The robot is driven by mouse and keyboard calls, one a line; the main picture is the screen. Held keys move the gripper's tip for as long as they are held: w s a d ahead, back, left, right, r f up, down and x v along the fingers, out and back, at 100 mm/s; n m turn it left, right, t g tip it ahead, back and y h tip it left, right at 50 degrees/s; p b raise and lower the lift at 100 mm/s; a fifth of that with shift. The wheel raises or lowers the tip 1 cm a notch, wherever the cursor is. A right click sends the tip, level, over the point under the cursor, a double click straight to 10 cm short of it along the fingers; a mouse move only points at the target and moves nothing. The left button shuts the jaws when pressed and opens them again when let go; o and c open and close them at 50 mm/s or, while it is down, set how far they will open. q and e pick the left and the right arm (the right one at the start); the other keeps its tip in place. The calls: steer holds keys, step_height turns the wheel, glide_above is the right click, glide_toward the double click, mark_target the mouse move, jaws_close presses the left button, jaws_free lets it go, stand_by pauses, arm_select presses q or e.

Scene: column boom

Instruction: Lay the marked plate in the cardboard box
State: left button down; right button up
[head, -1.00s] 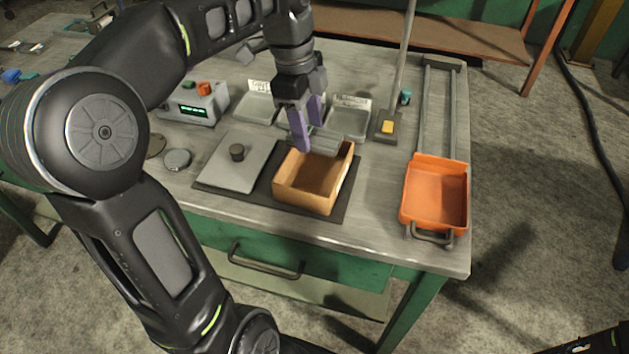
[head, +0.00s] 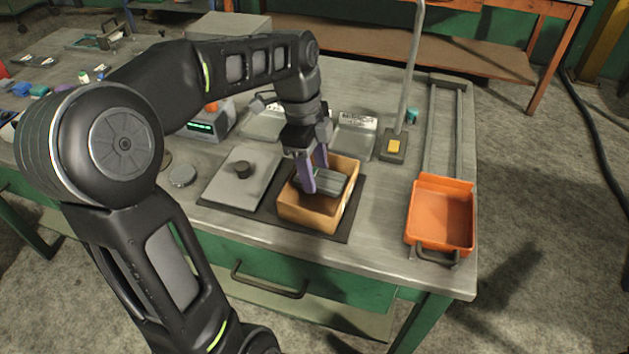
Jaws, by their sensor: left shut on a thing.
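The cardboard box (head: 311,212) stands open on a dark mat at the front of the workbench. My left gripper (head: 316,179) has purple fingers and is shut on a grey plate (head: 335,182). It holds the plate inside the box opening, toward the back and right part. The plate looks roughly level. I cannot tell whether it touches the box floor, and any mark on it is too small to make out. My right gripper is not in view.
A grey lid-like slab with a knob (head: 238,178) lies left of the box. An orange tray (head: 441,218) sits on rails at the right. A post on a base with a yellow button (head: 393,147) stands behind the box. Two pale trays lie behind the gripper.

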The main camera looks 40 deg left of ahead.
arm_select(q)
steer(key=shift+f, duration=1.85)
steer(key=shift+f, duration=0.15)
steer(key=c, duration=0.6)
jaws_free()
